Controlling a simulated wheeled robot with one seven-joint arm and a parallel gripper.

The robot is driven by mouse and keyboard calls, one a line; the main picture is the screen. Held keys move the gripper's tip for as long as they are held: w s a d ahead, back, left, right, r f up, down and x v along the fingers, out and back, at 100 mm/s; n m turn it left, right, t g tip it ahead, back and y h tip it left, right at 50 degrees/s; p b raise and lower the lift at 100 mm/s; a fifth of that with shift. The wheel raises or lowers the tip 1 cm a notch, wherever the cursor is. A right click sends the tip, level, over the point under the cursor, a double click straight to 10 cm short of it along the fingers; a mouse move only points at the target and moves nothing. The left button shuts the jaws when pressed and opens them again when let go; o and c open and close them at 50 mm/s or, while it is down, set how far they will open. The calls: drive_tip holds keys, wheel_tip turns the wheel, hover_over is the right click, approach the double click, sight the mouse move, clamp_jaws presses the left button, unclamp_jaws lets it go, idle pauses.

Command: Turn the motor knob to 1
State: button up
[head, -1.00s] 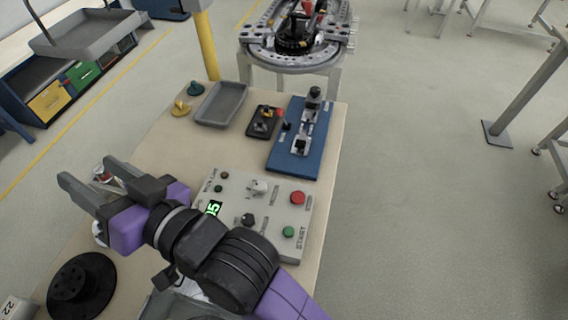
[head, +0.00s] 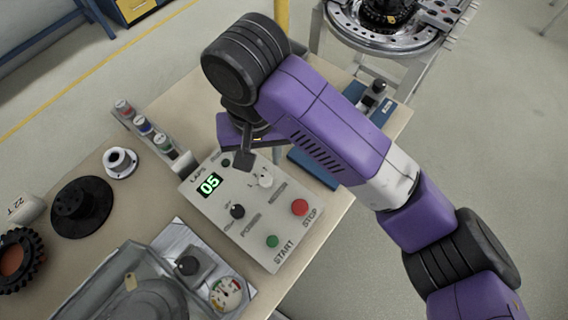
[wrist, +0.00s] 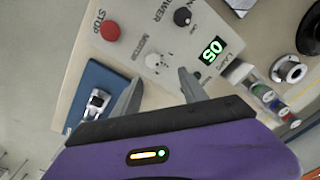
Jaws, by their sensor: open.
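The grey control panel (head: 222,222) lies on the table. Its pale knob (head: 265,180), probably the motor knob, sits near the panel's back edge; its setting is too small to read. It also shows in the wrist view (wrist: 154,61), just beyond and between my fingertips. A black knob (head: 237,212) is nearer the front. The green display (head: 209,185) reads 05. My gripper (wrist: 158,84) is open and empty, pointing down over the panel's back part. In the head view my wrist hides most of its fingers.
A red stop button (head: 300,207) and a green start button (head: 272,241) are on the panel. A blue board (head: 318,168) lies behind the panel, partly under my arm. A machine with a gauge (head: 226,294) is in front.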

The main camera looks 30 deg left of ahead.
sight(265, 178)
drive_tip(key=shift+s+d+h, duration=0.1)
drive_tip(key=shift+d+h, duration=0.2)
drive_tip(key=shift+d, duration=0.25)
drive_tip(key=shift+d+f+m, duration=0.15)
drive_tip(key=shift+f+m, duration=0.05)
drive_tip(key=shift+m, duration=0.1)
wheel_tip(265, 178, down, 7)
drive_tip(key=shift+f+b, duration=0.15)
drive_tip(key=shift+b, duration=0.95)
drive_tip(key=shift+c, duration=0.4)
clamp_jaws()
